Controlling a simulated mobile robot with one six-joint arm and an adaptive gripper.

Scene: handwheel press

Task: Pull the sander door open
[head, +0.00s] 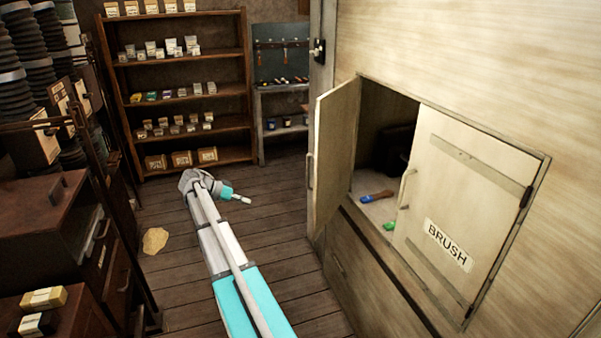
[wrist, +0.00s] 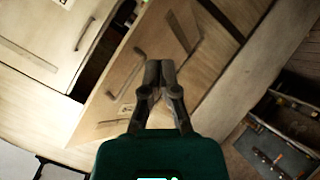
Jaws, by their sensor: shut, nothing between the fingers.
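The left cabinet door (head: 335,155), apparently the sander door, stands swung out from its opening in the head view. Its outer face and label are turned away there. Its handle (head: 309,171) shows at its free edge. In the wrist view this door (wrist: 150,90) lies behind my fingers, with its bar handle (wrist: 125,76) left of them. My gripper (head: 244,201) is left of the door in the head view, apart from it. In the wrist view my gripper (wrist: 160,64) has its fingertips together with nothing between them.
The closed BRUSH door (head: 460,215) is right of the opening. A blue-handled brush (head: 377,197) and a green item (head: 389,225) lie inside the cabinet. Shelves (head: 180,90) stand at the back; a dark drawer cabinet (head: 60,225) stands left. Wooden floor (head: 190,285) is mostly clear.

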